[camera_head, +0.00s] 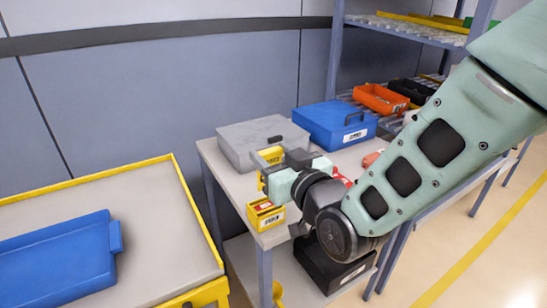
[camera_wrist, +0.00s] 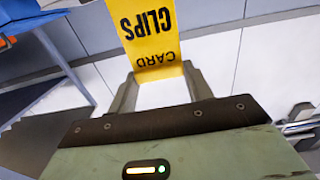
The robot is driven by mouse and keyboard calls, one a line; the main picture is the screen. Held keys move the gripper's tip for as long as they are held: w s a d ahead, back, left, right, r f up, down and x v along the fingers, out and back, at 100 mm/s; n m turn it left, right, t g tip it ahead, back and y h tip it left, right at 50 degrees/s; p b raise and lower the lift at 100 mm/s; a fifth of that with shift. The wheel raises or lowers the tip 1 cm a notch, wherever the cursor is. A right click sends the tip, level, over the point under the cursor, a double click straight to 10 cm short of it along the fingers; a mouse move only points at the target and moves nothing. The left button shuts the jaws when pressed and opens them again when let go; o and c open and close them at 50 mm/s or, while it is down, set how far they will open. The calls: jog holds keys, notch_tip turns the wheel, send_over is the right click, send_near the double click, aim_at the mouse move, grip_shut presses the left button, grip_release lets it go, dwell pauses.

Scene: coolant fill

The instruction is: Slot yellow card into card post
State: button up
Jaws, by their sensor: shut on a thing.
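The yellow card (camera_wrist: 150,35) is printed with "CLIPS" and "CARD" and is gripped at its lower end between the two fingers of my gripper (camera_wrist: 160,78) in the wrist view. In the head view, my gripper (camera_head: 271,176) is above the near left corner of the grey table, and a yellow piece (camera_head: 271,155) that looks like the card shows just beyond it. I cannot make out the card post for certain in either view. My arm hides part of the table.
A small yellow labelled bin (camera_head: 266,214) is at the table's near left corner, just below my gripper. A grey case (camera_head: 250,142) and a blue case (camera_head: 335,124) stand behind. A yellow-edged bench (camera_head: 150,210) with a blue tray (camera_head: 60,265) is at left.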

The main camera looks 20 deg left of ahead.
jog(key=shift+f+b, duration=2.45)
jog(key=shift+f, duration=0.4)
jog(key=shift+b, duration=0.95)
jog(key=shift+f+b, duration=2.7)
jog(key=shift+f, duration=0.15)
jog(key=o, duration=1)
jog(key=shift+r, duration=0.1)
jog(key=shift+d, duration=0.1)
jog(key=b+v, duration=1.4)
jog(key=v, duration=0.3)
